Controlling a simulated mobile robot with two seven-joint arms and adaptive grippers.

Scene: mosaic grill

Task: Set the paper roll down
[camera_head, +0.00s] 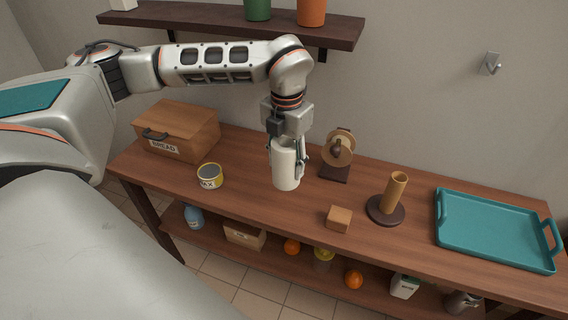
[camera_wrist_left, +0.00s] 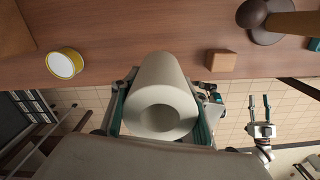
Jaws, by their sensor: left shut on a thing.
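The white paper roll (camera_head: 286,172) is upright over the wooden counter (camera_head: 250,200), between the tin and the small wooden block. My left gripper (camera_head: 287,158) points down and is shut on the roll, with a finger on either side. In the left wrist view the roll (camera_wrist_left: 162,85) sits between the fingers, its hollow end toward the camera. I cannot tell whether its lower end touches the counter. A dark round stand (camera_head: 385,211) with a brown upright tube (camera_head: 396,187) stands to the right. My right gripper (camera_wrist_left: 261,108) shows in the left wrist view, open and empty.
A bread box (camera_head: 178,130) and a yellow-rimmed tin (camera_head: 210,176) are left of the roll. A dispenser-like object (camera_head: 338,155) is close on its right, and the wooden block (camera_head: 339,218) is in front. A teal tray (camera_head: 495,262) fills the right end. A shelf (camera_head: 235,22) hangs above.

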